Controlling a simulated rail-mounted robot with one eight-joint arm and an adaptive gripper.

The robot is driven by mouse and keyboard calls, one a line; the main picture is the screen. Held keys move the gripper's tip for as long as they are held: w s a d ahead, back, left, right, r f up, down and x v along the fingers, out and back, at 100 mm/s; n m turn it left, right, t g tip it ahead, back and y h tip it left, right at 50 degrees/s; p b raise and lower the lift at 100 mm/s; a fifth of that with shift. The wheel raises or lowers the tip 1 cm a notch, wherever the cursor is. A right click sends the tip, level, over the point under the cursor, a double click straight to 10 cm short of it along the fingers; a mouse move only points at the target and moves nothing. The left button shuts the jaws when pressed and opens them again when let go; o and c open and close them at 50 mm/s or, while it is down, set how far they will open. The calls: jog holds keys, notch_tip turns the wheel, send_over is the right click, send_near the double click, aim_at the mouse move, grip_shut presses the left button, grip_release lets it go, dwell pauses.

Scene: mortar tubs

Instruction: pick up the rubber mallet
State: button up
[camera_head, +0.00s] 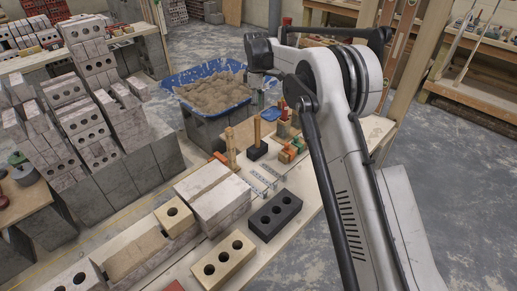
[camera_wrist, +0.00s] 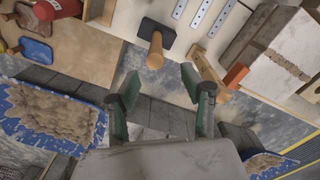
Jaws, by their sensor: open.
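The rubber mallet stands with its black head (camera_head: 257,151) down on the bench and its wooden handle pointing up in the head view. In the wrist view its black head (camera_wrist: 157,34) is at the top centre, and the handle (camera_wrist: 155,52) points toward the camera. My gripper (camera_wrist: 160,85) is open in the wrist view, with its two green fingers apart and nothing between them. The handle appears just beyond the fingertips, above the gap, apart from both. In the head view my arm shows, but I cannot make out the fingers.
A blue tub of mortar (camera_head: 214,92) stands behind the mallet. Perforated metal strips (camera_head: 265,178), a dark brick (camera_head: 275,215) and pale blocks (camera_head: 214,197) lie nearer. Another wooden-handled item (camera_head: 230,148) stands left of the mallet.

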aim_at(257, 128)
notch_tip(257, 128, down, 7)
jog(key=shift+f, duration=0.1)
jog(key=shift+w+f, duration=0.2)
jog(key=shift+f, duration=1.1)
jog(key=shift+w+f, duration=0.2)
jog(key=shift+f, duration=1.1)
grip_shut()
